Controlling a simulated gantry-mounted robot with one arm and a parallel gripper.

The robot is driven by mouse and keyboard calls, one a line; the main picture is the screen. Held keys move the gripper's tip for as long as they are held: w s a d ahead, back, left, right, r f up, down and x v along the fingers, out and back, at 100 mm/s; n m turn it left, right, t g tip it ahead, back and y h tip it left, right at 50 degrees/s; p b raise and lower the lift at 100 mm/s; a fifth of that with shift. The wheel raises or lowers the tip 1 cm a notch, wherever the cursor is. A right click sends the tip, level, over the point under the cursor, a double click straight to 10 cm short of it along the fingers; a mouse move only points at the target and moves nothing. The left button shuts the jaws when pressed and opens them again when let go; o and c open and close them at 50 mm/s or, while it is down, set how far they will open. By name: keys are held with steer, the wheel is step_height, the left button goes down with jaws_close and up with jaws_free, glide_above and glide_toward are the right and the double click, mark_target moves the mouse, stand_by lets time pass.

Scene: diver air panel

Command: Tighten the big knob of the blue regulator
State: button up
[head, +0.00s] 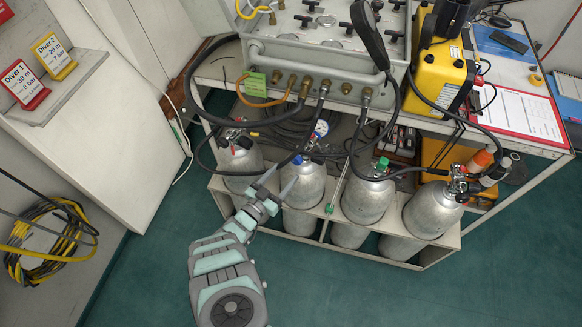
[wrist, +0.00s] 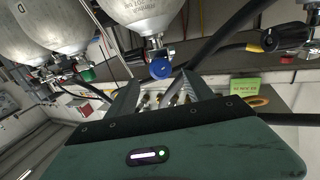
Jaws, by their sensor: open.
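The blue regulator's big round blue knob (head: 297,159) is at the neck of the second grey cylinder from the left in the head view. In the wrist view the blue knob (wrist: 160,69) faces me below a cylinder, as the picture appears upside down. My gripper (head: 287,173) is open and empty, just in front of the knob. Its two fingers (wrist: 157,88) lie either side of the knob's line in the wrist view. The knob appears just beyond the fingertips, not clasped. A pressure gauge (head: 321,128) shows behind the knob.
Neighbouring cylinders (head: 367,199) stand close by in a rack, with a green knob (head: 382,163) to the right. Black hoses (head: 207,135) loop around the regulators. The grey air panel (head: 315,62) overhangs behind. The green floor in front is clear.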

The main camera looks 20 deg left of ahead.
mark_target(294, 162)
steer(key=b+x, duration=0.1)
steer(key=x, duration=0.4)
steer(key=shift+w, duration=0.1)
